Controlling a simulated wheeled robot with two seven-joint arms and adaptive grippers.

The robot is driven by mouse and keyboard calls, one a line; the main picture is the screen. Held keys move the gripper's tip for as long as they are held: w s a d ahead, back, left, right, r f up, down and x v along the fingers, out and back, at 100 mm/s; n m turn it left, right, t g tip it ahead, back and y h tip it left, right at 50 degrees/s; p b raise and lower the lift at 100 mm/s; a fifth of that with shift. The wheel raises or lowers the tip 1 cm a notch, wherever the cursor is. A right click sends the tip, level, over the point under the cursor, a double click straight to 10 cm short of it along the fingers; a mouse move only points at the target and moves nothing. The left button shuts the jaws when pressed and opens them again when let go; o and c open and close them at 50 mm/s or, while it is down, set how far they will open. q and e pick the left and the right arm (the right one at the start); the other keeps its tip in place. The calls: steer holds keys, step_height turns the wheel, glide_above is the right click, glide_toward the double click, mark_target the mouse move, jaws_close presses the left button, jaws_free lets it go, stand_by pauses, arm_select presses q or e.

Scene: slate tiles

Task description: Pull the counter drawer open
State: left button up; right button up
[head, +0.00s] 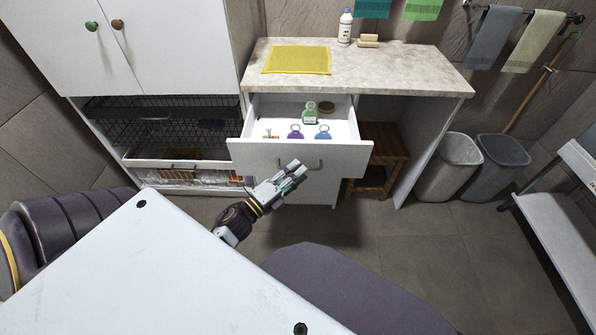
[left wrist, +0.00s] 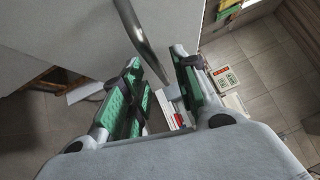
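The white counter drawer (head: 300,156) is pulled out below the stone countertop, its inside showing. Its curved metal handle (head: 315,163) is on the drawer front and shows large in the left wrist view (left wrist: 140,35). My left gripper (head: 297,175) is just in front of the drawer front, by the handle. In the left wrist view its two green-padded fingers (left wrist: 158,72) stand apart, with the handle's lower end near the gap between the fingertips. I see no firm grip on the handle. My right gripper is not in view.
Inside the drawer are a green-labelled bottle (head: 309,115), a dark round item (head: 326,107) and purple and blue ring-topped items (head: 323,133). A wooden stool (head: 380,165) stands under the counter at right, with two bins (head: 450,165) beyond. The floor ahead is clear.

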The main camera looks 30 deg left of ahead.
arm_select(q)
steer(key=v, duration=1)
steer(key=shift+s, duration=0.4)
steer(key=shift+a, duration=0.1)
stand_by(0.4)
